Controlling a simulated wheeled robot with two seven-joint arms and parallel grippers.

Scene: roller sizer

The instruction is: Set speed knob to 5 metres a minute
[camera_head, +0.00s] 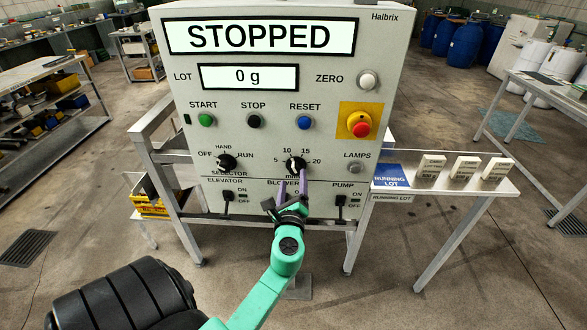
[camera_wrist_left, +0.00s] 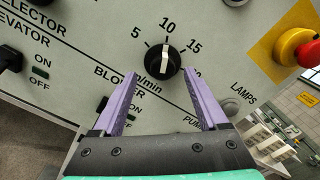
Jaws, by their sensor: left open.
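The speed knob (camera_head: 295,163) is a round black dial with a white pointer, on the grey control panel (camera_head: 330,120). In the left wrist view the knob (camera_wrist_left: 162,60) has marks 5, 10, 15 and a partly hidden 20 around it. Its white pointer appears to point close to 10. My left gripper (camera_head: 293,180) is open, its purple fingers just below the knob in the head view. In the left wrist view the fingertips (camera_wrist_left: 160,73) lie to either side of the knob's lower part, with nothing between them. Contact is not visible. My right gripper is not in view.
The display (camera_head: 259,37) reads STOPPED and the lot display (camera_head: 249,76) reads 0 g. A selector knob (camera_head: 226,162) sits left of the speed knob. Blower and pump switches (camera_head: 340,203) are below, and a red stop button (camera_head: 360,126) is at upper right.

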